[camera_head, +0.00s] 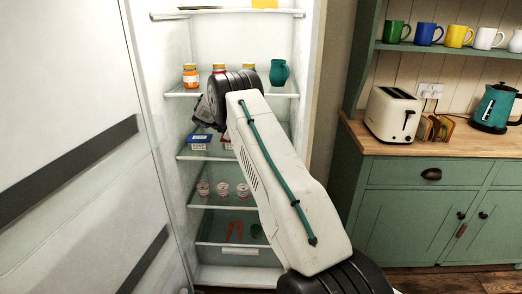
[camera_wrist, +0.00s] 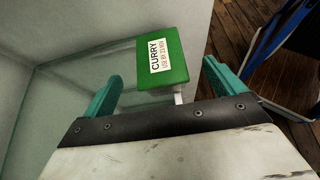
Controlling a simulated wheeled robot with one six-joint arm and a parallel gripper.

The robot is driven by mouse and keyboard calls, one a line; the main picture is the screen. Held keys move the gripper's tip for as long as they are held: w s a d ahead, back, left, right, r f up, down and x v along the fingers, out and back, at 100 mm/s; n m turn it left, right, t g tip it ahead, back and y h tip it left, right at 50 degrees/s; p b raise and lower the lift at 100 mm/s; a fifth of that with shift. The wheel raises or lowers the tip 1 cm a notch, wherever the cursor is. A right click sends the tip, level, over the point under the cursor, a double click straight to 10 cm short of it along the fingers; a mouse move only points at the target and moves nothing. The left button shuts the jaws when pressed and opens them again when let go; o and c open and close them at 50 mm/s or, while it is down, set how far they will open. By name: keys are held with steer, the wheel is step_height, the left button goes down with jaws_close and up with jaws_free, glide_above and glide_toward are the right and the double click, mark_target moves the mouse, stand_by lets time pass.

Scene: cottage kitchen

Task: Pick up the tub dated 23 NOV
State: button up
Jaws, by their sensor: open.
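A tub with a green lid (camera_wrist: 164,58) shows in the wrist view, its white label reading CURRY and, in small print, what looks like USE BY 23 NOV. It stands at the edge of a glass shelf. My gripper (camera_wrist: 162,70) is open, with one teal finger on each side of the tub in the picture and no visible contact. In the head view, a tub with a blue lid (camera_head: 200,138) is on the middle fridge shelf. My arm hides much of that shelf, and I cannot pick out the green-lidded tub there.
Several small pots (camera_head: 222,189) stand on the shelf below. The open fridge door (camera_head: 75,120) is at left, and a green cabinet (camera_head: 420,205) is at right.

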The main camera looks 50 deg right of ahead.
steer(key=x, duration=0.7)
steer(key=shift+s+d, duration=0.15)
steer(key=shift+d, duration=0.15)
steer(key=c, duration=1.2)
